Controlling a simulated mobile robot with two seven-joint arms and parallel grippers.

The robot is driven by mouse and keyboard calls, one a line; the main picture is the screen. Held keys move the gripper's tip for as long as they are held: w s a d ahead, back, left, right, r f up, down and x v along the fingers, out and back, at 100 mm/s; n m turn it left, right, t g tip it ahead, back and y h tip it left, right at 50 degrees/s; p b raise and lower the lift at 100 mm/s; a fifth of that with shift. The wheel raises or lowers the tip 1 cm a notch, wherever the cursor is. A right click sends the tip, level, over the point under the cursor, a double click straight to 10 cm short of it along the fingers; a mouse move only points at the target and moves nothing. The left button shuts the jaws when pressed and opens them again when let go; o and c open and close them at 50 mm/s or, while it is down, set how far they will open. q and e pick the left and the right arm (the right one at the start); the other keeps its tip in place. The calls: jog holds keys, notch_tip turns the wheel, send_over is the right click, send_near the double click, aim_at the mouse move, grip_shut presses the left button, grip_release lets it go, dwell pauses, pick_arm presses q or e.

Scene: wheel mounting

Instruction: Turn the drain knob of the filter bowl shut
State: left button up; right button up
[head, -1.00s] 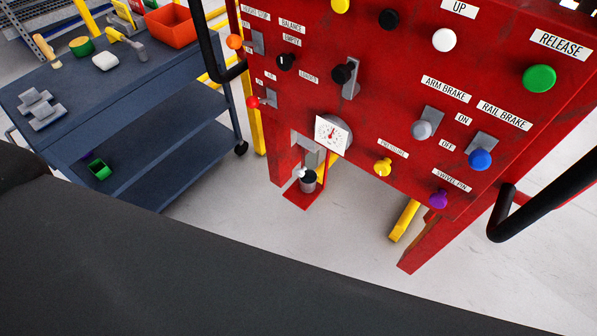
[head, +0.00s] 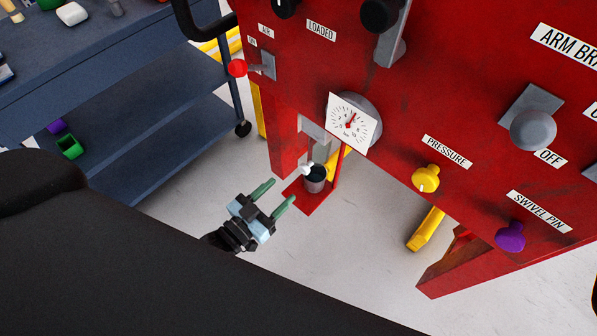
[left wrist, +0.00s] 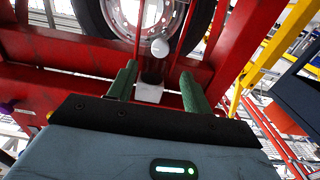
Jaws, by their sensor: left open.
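The filter bowl (head: 316,180) is a small dark and grey cylinder beneath the red panel, low under the gauge. A small white knob (head: 306,169) sits at its left side; I take this as the drain knob. In the left wrist view the white knob (left wrist: 159,48) shows just beyond the fingertips, roughly centred between them. My left gripper (head: 280,192) is open and empty, its green fingers pointing up and right toward the bowl, a short gap away. It also shows in the left wrist view (left wrist: 158,76). My right gripper is not in view.
The red panel (head: 300,75) with a white gauge (head: 353,123) stands above the bowl. A red bracket (head: 309,200) is around the bowl's base. A yellow knob (head: 427,178) is to the right. A blue cart (head: 160,135) stands left. Open floor lies below.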

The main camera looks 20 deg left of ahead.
aim_at(302, 170)
pick_arm(q)
jog(key=x, duration=0.6)
jog(key=shift+w, duration=0.2)
jog(key=shift+w+d, duration=0.25)
jog(key=shift+w, duration=0.35)
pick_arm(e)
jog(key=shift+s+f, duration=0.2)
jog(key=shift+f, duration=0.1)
pick_arm(q)
jog(key=shift+c, duration=0.3)
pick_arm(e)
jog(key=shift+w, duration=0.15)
pick_arm(q)
jog(key=c, duration=0.9)
